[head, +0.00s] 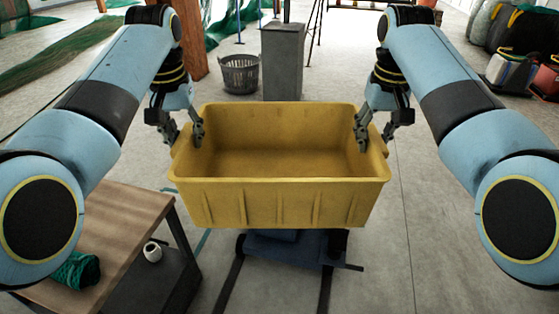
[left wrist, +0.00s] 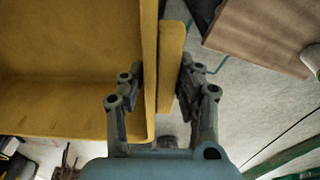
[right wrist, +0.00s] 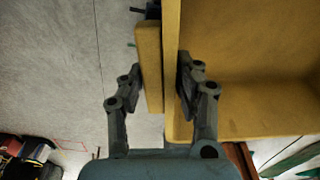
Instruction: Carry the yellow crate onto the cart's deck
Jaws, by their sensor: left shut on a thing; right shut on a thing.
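The yellow crate (head: 280,203) is open-topped, looks empty and hangs about level in front of me, between my arms. My left gripper (head: 184,140) is shut on its left end. In the left wrist view, the fingers (left wrist: 160,78) sit on both sides of the crate's end wall and rim handle (left wrist: 171,70). My right gripper (head: 375,142) is shut on the right end, with its fingers (right wrist: 161,78) likewise around wall and handle (right wrist: 149,65). A low dark blue thing (head: 285,250) shows below the crate, mostly hidden; I cannot tell whether it is the cart.
A wooden-topped table (head: 120,220) stands at the lower left, with green twine (head: 75,272) on it and a white roll (head: 152,252) near its edge. A grey pedestal (head: 283,62) and a basket (head: 240,75) stand beyond the crate. The floor right of the crate is clear.

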